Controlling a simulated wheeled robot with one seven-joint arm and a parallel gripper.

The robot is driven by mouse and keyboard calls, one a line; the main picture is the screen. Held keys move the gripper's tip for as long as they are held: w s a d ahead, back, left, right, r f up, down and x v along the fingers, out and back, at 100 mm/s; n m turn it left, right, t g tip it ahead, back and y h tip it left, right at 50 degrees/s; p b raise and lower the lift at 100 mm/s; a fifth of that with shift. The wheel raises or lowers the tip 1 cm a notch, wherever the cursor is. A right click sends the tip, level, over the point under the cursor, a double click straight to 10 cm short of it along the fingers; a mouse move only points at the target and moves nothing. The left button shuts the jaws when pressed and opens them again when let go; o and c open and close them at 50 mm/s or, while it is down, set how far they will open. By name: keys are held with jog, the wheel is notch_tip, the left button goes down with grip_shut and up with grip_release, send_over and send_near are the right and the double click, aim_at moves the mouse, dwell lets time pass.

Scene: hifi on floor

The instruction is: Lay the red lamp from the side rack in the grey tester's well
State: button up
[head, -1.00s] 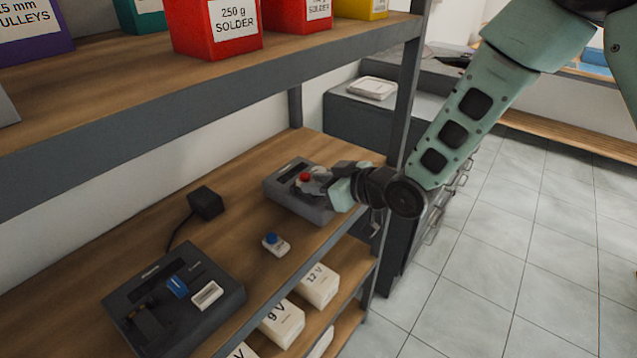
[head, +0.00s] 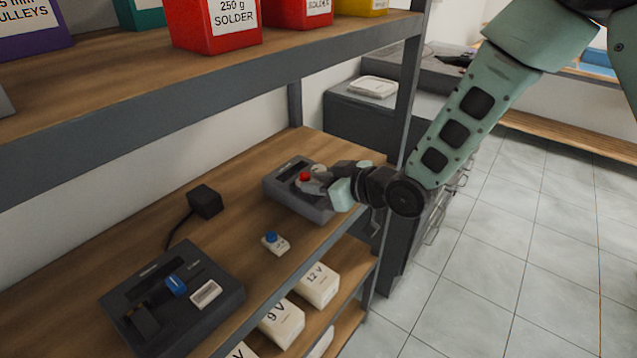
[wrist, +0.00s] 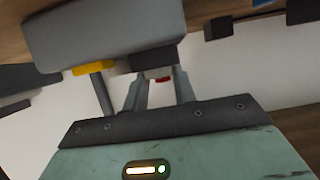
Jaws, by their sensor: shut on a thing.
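The red lamp shows as a small red cap (head: 305,176) at the tip of my gripper (head: 315,182) in the head view. In the wrist view a bit of red (wrist: 162,79) shows between the fingers of my gripper (wrist: 160,88). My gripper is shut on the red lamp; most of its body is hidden. A grey box with a dark slot on top, seemingly the grey tester (head: 285,195), lies under my gripper on the shelf. My gripper covers its right part, so I cannot see the well or whether the lamp touches it.
A darker box with a blue-capped part and a white-rimmed recess (head: 225,312) lies at the front left. A small blue-topped white piece (head: 275,243) and a black block with a cord (head: 205,202) stand between. A shelf with bins hangs above; a post (head: 405,100) stands behind my gripper.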

jog(key=o, duration=1)
jog(key=shift+r, duration=0.15)
jog(key=shift+r+p, duration=2.3)
jog(key=shift+r, duration=1.1)
jog(key=s+d+r+m+g+h, duration=0.1)
jog(key=s+d+g+h, duration=0.1)
jog(key=s, duration=0.8)
jog(key=s+d+r+g+h, duration=0.2)
jog(key=s+d+g+h, duration=0.1)
jog(key=s+d, duration=0.4)
jog(key=s+d+r+m+g+h, duration=0.1)
jog(key=s+d+g+h, duration=0.2)
jog(key=s, duration=1)
jog(key=shift+s+d+r+m+h, duration=0.15)
jog(key=shift+s+d+r+h, duration=0.05)
jog(key=shift+d+h, duration=0.3)
jog(key=shift+s+d+r+m+h, duration=0.2)
jog(key=shift+d+h, duration=0.15)
jog(key=shift+h, duration=0.25)
